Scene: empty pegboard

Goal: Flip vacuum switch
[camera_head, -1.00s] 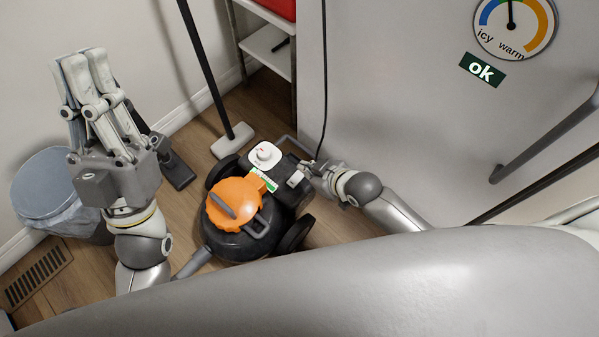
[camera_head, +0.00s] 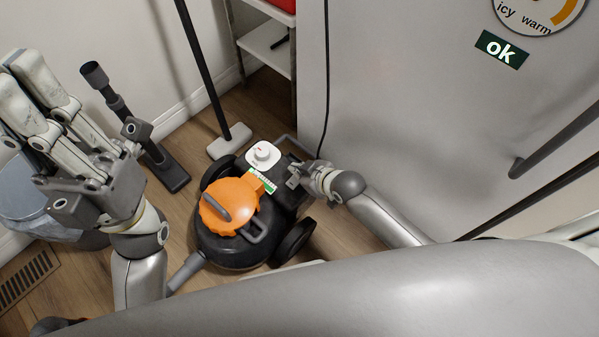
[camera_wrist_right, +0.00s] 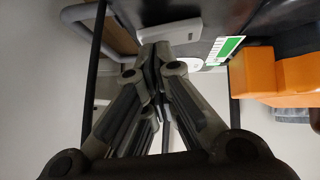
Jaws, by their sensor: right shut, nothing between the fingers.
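The vacuum (camera_head: 236,240) stands on the floor in the head view, with a black body and an orange cap (camera_head: 230,205). A white round dial (camera_head: 263,153) sits on its top beside a green-and-white label (camera_head: 262,181). My right gripper (camera_head: 294,178) is shut and empty at the vacuum's upper right side. In the right wrist view my fingertips (camera_wrist_right: 155,62) meet beside a pale bar (camera_wrist_right: 168,31) on the dark body; I cannot tell whether they touch it or whether it is the switch. My left gripper (camera_head: 25,100) is raised at far left, its opening unclear.
A grey appliance door (camera_head: 400,110) with a handle (camera_head: 555,140) fills the right. A black pole with a pale foot (camera_head: 229,140) stands behind the vacuum. A bin (camera_head: 25,200), a dark floor nozzle (camera_head: 167,172) and a white shelf (camera_head: 265,48) stand nearby.

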